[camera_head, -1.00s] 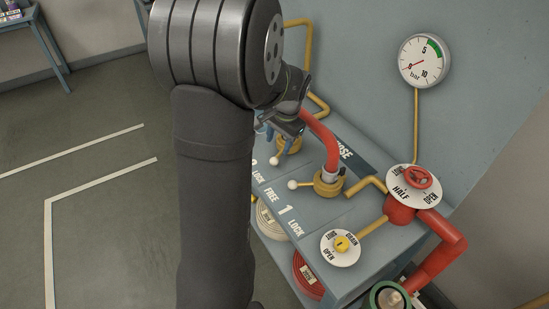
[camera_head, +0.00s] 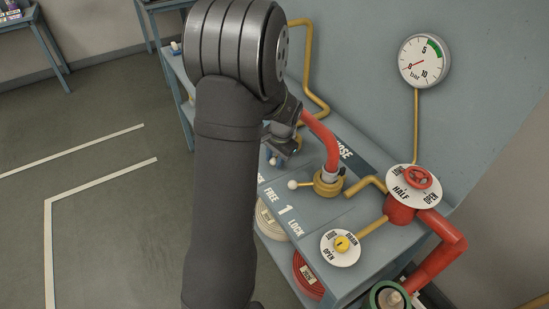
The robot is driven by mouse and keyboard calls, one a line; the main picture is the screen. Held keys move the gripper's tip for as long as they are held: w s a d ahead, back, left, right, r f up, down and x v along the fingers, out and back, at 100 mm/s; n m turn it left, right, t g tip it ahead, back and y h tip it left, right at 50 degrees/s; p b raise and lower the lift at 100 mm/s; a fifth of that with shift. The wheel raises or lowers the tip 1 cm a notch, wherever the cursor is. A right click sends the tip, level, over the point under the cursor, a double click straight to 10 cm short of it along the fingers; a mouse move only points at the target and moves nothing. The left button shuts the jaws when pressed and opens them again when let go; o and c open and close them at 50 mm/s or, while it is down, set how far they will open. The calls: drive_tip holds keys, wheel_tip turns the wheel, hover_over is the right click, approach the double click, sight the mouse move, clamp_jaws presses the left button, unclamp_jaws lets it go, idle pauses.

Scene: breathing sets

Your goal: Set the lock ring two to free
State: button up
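Lock ring two is mostly hidden behind my arm and gripper; a small white knob (camera_head: 273,161) shows beside the gripper, where its lever end is. Its number and most of its lettering are covered. My gripper (camera_head: 281,155) is low over the panel at that spot, partly behind my own arm, with bluish fingertips pointing down. Whether it is open or touches the lever cannot be seen. Lock ring one (camera_head: 328,183) is a brass collar around the foot of a red hose (camera_head: 322,135). Its lever with a white ball (camera_head: 293,184) points left, near the word FREE.
Right of the rings stand a red handwheel (camera_head: 418,177) on a white dial, a yellow knob (camera_head: 342,244) on a dial, and a pressure gauge (camera_head: 424,61) on the wall. A yellow pipe (camera_head: 310,75) runs behind my arm. The floor at left is open.

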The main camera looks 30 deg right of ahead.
clamp_jaws()
drive_tip(key=shift+w, duration=0.1)
drive_tip(key=shift+w+a+m+h, duration=0.15)
drive_tip(key=shift+w+a+m, duration=0.1)
drive_tip(key=shift+w+m, duration=0.3)
drive_tip(key=shift+w+a+m+h, duration=0.15)
drive_tip(key=shift+w+a+m, duration=0.1)
drive_tip(key=shift+w+m, duration=0.3)
drive_tip(key=w+m, duration=0.3)
drive_tip(key=shift+a+m+h, duration=0.3)
drive_tip(key=w+m, duration=0.3)
drive_tip(key=shift+d+h, duration=0.15)
drive_tip(key=shift+h, duration=0.15)
drive_tip(key=shift+w+d+m, duration=0.2)
drive_tip(key=shift+w+m, duration=0.3)
drive_tip(key=shift+m, duration=0.15)
drive_tip(key=shift+w+d+m, duration=0.15)
drive_tip(key=shift+w+m, duration=0.3)
drive_tip(key=shift+m, duration=0.2)
